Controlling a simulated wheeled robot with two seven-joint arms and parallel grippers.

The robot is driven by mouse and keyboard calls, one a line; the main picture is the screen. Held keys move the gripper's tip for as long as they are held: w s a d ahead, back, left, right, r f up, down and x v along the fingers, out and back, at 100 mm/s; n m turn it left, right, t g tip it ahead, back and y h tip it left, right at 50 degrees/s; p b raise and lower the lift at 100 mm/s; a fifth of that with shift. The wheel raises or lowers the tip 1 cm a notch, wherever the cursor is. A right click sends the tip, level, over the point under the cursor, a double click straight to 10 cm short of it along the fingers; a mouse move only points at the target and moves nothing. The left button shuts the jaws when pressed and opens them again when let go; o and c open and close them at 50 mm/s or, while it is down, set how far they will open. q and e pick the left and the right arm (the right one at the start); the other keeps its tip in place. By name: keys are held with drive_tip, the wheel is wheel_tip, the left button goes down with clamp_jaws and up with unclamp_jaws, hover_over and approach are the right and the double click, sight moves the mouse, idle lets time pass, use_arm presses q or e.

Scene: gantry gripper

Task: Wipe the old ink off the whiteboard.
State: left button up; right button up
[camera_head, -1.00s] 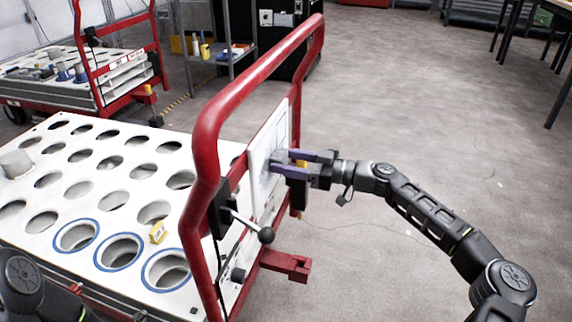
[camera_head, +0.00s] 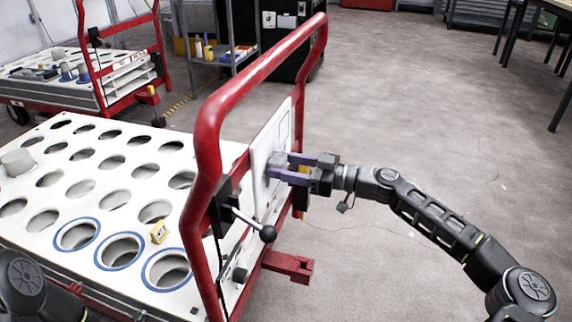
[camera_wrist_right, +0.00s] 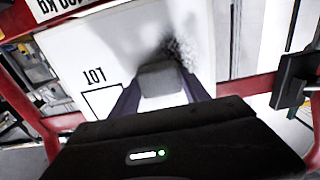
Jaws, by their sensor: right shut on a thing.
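The whiteboard (camera_head: 284,128) is a white upright panel fixed to the red end frame of the cart. In the right wrist view the whiteboard (camera_wrist_right: 115,45) bears a dark, speckled ink patch (camera_wrist_right: 182,50), with printed "LOT" and a box outline to its left. My right gripper (camera_head: 281,169) is shut on a grey block-shaped eraser (camera_wrist_right: 160,79). The eraser is at the board's face, close beside the ink and overlapping its lower edge in that view. Whether it presses on the board is hard to tell. My left gripper is out of view; only part of its arm shows.
The red tubular frame (camera_head: 228,97) surrounds the board. The white cart top (camera_head: 110,185) with round holes lies to the left. A second cart (camera_head: 70,85) stands behind. Open floor (camera_head: 420,120) lies right.

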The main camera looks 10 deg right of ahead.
sight(261, 178)
drive_tip(key=shift+s+a, duration=0.15)
drive_tip(key=shift+s, duration=0.05)
drive_tip(key=shift+s+a+f+b, duration=0.15)
drive_tip(key=shift+s+a+b, duration=0.2)
drive_tip(key=shift+s, duration=0.15)
drive_tip(key=shift+s+a, duration=0.3)
drive_tip(key=shift+s, duration=0.35)
drive_tip(key=shift+s+a+b, duration=0.45)
drive_tip(key=shift+s+b, duration=0.1)
drive_tip(key=shift+s, duration=0.15)
drive_tip(key=shift+s+a, duration=0.4)
drive_tip(key=shift+s, duration=0.1)
